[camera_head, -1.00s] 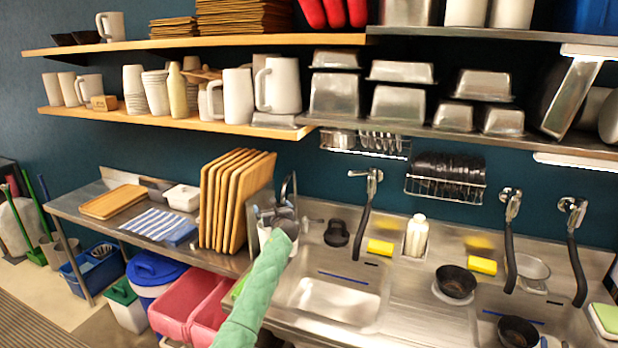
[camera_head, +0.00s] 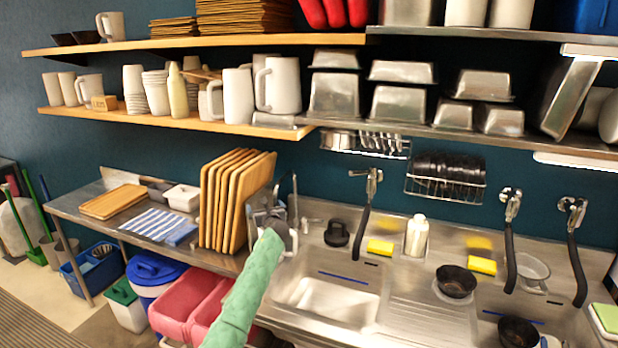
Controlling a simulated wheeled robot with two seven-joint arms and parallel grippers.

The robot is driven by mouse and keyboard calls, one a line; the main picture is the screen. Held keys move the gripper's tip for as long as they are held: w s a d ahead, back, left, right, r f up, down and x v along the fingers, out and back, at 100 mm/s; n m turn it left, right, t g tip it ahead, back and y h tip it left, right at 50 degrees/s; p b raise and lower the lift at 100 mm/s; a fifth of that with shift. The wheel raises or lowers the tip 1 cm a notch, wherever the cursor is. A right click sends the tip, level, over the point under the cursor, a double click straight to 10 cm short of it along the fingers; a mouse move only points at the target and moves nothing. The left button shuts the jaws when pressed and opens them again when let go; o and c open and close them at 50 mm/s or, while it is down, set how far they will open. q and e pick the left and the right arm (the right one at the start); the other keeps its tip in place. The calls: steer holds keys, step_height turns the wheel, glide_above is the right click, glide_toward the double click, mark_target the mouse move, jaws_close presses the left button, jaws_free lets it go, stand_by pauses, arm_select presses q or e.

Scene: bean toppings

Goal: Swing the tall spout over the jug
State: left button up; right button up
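The tall spout (camera_head: 294,186) is a thin dark metal arch rising behind the left end of the sink counter, beside the wooden boards. A whitish vessel, which may be the jug (camera_head: 291,242), shows only in part below it, mostly hidden by my gripper and green sleeve. My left gripper (camera_head: 275,222) is a grey shape at the end of the green-sleeved arm, at the foot of the spout and overlapping the vessel. I cannot tell whether its fingers touch the spout or whether they are open. My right gripper is not in view.
Upright wooden boards (camera_head: 228,200) stand close left of the spout. The sink basin (camera_head: 328,298) is right of my arm, with a black-hosed tap (camera_head: 366,205) behind it. Pink bins (camera_head: 190,300) stand below left. A shelf (camera_head: 200,122) runs above.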

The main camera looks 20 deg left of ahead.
arm_select(q)
steer(key=shift+s+a+r, duration=0.1)
steer(key=shift+s, duration=1.05)
steer(key=v, duration=0.6)
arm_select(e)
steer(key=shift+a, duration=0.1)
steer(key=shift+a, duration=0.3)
